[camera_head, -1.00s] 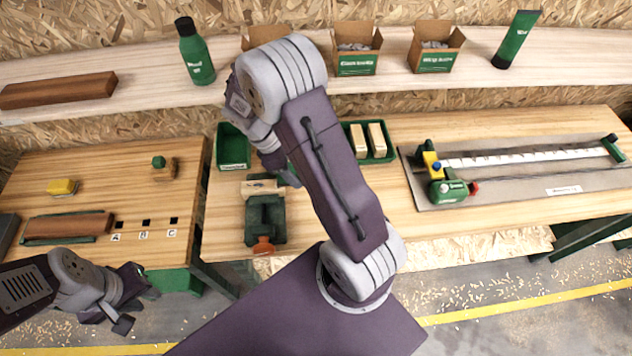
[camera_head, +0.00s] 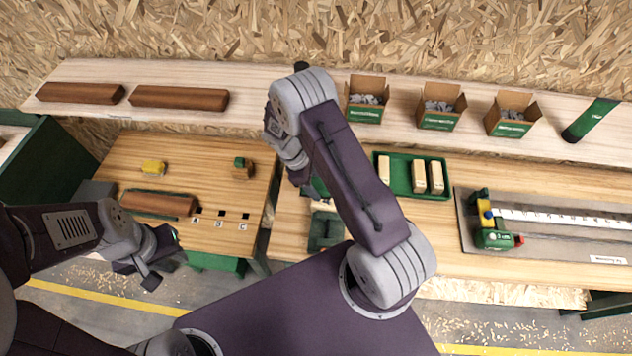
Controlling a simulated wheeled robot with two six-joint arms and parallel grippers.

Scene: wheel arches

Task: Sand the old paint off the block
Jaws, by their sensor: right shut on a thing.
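My right arm reaches over the middle of the bench, and its gripper (camera_head: 308,184) is low near the dark green vise (camera_head: 325,231). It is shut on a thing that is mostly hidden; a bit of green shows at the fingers. Pale wooden blocks (camera_head: 419,177) lie in a green tray (camera_head: 446,194) right of the arm. My left gripper (camera_head: 160,274) is open and empty, in front of the left bench.
A brown plank (camera_head: 158,204) lies on the left bench beside slots marked with letters. Two brown planks (camera_head: 179,97), cardboard boxes (camera_head: 437,107) and a green tube (camera_head: 590,121) stand on the back shelf. A measuring jig (camera_head: 495,232) occupies the right bench.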

